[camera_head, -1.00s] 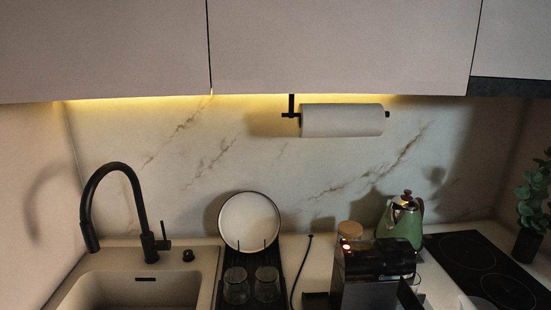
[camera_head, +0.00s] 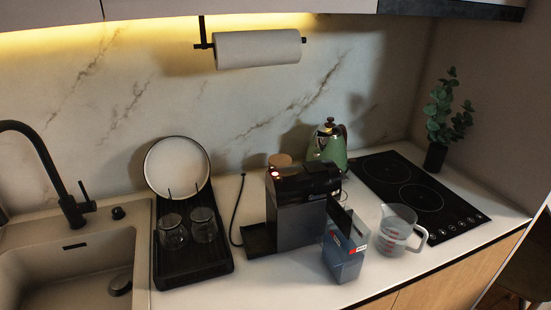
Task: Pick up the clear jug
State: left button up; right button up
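The clear jug (camera_head: 397,230) stands upright on the white counter at the right, near the front edge. It is see-through, has red markings on its side, and its handle points to the right and front. A bluish clear container (camera_head: 344,250) with a dark top and a red label stands just left of it. Neither of my grippers shows in the head view.
A black coffee machine (camera_head: 297,205) stands behind the container, with a green kettle (camera_head: 328,146) behind. The cooktop (camera_head: 405,185) lies behind the jug. A dish rack (camera_head: 190,262) with glasses and a plate, and the sink (camera_head: 80,265), are at left.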

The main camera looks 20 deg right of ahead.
aim_at(391, 239)
jog(key=z, duration=1.4)
